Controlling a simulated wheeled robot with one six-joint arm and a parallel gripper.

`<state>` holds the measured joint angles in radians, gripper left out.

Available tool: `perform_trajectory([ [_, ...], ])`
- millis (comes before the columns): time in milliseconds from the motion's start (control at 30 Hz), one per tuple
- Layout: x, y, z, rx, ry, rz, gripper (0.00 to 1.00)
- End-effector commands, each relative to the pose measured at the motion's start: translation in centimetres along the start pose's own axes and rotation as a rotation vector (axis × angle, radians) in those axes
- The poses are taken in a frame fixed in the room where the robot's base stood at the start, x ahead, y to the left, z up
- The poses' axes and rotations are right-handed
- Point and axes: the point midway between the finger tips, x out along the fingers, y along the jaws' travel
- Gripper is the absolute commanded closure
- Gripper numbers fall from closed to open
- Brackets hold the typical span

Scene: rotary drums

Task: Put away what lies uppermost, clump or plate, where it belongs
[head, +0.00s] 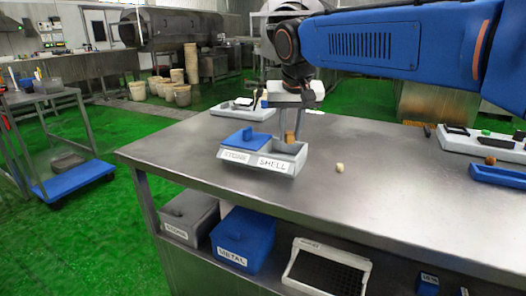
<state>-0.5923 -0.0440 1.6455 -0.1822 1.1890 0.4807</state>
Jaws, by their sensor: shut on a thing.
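My gripper (288,130) points down over the right, open compartment of a small grey two-part box (294,151). It is shut on a small orange-brown piece (289,137), which shows at the fingertips, at or just above the compartment. Whether the piece touches the box floor is hidden. The right compartment's front reads SHELL. The left compartment is covered by a blue lid (245,139) with a knob; its front label is too small to read surely. A small pale lump (339,168) lies alone on the steel table, right of the box.
A grey tray (225,112) with dark items stands behind the box. At the right are another grey tray (450,144) and a blue tray (500,174) with a brown lump near it. Below are a grey STONE bin (188,212), a blue METAL bin (240,238) and a white crate (318,246).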

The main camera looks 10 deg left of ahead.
Motion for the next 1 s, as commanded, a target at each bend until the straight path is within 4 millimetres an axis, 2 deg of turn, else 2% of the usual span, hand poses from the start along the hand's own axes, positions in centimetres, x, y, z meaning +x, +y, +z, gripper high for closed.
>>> perform_trajectory([
  [233,1.6,0.0,0.7,-0.001,-0.001,0.000,1.00],
  [600,1.9,0.0,0.8,0.000,-0.001,0.000,1.00],
  [633,1.9,0.0,0.8,0.000,-0.001,0.000,0.72],
  [700,1.9,0.0,0.8,0.000,-0.001,0.000,0.55],
  [1000,1.8,0.0,0.8,0.000,0.000,0.000,0.55],
])
